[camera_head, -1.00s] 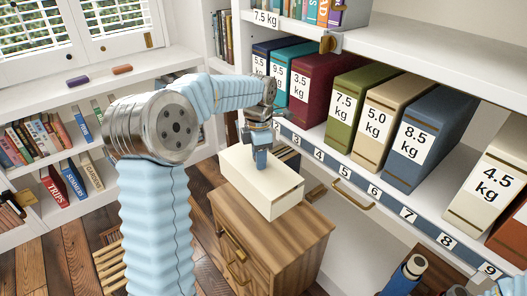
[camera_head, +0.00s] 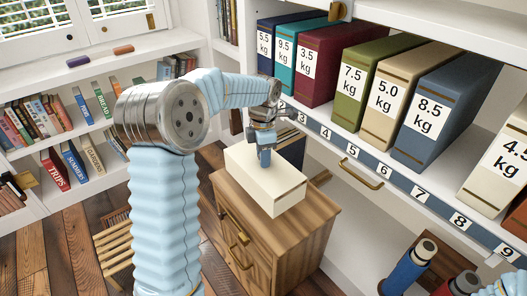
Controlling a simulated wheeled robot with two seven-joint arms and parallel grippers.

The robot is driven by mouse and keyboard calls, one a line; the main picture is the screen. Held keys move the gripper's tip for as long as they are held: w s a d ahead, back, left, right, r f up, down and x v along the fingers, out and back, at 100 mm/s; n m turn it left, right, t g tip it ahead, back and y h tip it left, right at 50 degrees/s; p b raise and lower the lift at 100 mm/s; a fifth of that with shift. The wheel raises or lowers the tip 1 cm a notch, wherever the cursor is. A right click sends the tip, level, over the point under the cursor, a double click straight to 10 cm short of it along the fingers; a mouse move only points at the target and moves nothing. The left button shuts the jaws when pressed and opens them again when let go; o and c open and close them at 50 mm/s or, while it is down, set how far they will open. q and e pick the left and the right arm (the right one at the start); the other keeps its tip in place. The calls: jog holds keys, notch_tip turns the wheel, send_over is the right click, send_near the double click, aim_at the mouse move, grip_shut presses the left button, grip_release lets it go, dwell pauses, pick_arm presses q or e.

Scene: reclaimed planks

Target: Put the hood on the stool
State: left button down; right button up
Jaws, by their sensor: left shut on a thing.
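A cream, box-shaped piece that I take to be the hood (camera_head: 262,186) is over the top of a small wooden drawer cabinet (camera_head: 318,208). I cannot tell whether it touches the top. My left gripper (camera_head: 265,160) points down and is shut on the hood's upper part. The fingertips are partly hidden. A low slatted wooden seat that looks like the stool (camera_head: 115,246) stands on the floor at the left, partly hidden behind my left arm. My right gripper is not in view; only a bit of light blue arm shows at the lower right corner.
A shelf with large weight-labelled binders (camera_head: 440,110) and a numbered front edge (camera_head: 400,185) runs along the right. A bookcase (camera_head: 40,165) stands at the left. Blue (camera_head: 408,268) and dark red cylinders stand at the lower right. Plank floor shows around the stool.

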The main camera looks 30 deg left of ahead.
pick_arm(q)
jog(key=shift+f+b, duration=1.5)
jog(key=shift+f, duration=1.35)
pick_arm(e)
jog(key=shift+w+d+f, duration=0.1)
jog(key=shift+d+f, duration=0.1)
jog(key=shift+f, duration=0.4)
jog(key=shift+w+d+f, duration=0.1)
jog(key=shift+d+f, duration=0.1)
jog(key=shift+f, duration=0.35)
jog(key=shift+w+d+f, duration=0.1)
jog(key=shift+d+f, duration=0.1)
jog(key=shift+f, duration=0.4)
pick_arm(q)
jog(key=c, duration=0.7)
grip_release()
jog(key=shift+c, duration=0.2)
jog(key=shift+r, duration=0.1)
notch_tip(320, 180, up, 13)
jog(key=shift+f+p, duration=0.15)
jog(key=shift+p, duration=0.8)
jog(key=shift+r, duration=0.45)
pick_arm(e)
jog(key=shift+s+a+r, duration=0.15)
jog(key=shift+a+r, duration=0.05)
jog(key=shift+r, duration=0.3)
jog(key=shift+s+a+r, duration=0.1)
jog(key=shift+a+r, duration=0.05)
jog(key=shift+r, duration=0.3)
